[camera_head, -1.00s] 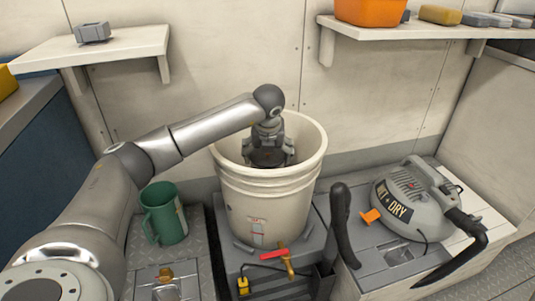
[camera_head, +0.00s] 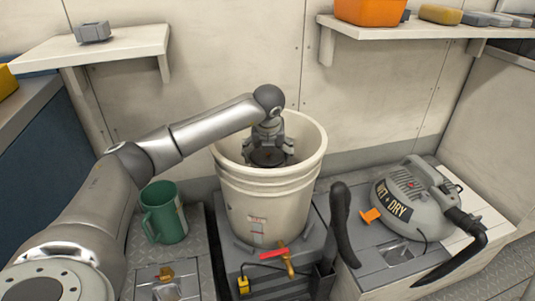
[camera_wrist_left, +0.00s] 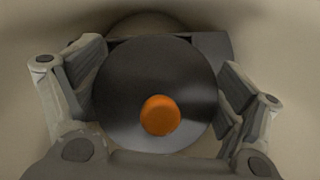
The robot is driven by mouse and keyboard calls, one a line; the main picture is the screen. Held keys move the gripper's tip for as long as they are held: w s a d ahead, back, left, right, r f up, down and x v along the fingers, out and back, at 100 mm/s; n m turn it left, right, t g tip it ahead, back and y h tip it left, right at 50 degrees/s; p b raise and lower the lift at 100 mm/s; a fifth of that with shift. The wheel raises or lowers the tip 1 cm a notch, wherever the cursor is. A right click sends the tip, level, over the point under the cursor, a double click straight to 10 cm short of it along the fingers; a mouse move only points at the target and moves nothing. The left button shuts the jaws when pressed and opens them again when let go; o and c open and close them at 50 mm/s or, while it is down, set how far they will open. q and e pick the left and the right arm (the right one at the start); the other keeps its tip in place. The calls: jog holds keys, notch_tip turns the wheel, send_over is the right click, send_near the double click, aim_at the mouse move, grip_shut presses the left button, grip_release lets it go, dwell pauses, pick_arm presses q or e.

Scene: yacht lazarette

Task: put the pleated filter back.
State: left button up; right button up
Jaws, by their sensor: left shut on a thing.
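A cream bucket (camera_head: 262,205) stands on a dark grey base. My left gripper (camera_head: 268,155) reaches down into its open top. In the left wrist view my left gripper (camera_wrist_left: 155,100) is shut on a round black cap with an orange centre, which looks like the end of the pleated filter (camera_wrist_left: 120,92). The cap also shows as a dark disc (camera_head: 268,157) inside the bucket in the head view. The pleats and the filter's lower end are hidden, so I cannot tell what it rests on. My right gripper is not in view.
A grey wet-and-dry vacuum head (camera_head: 410,205) sits on a box at right, beside a black hose end (camera_head: 343,225). A green mug (camera_head: 164,213) stands left of the bucket. A red-handled part (camera_head: 273,254) lies at the bucket's front. Shelves (camera_head: 110,50) hang above left and right.

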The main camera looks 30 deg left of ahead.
pick_arm(q)
jog(key=o, duration=0.8)
jog(key=shift+c, duration=0.2)
jog(key=v, duration=1.2)
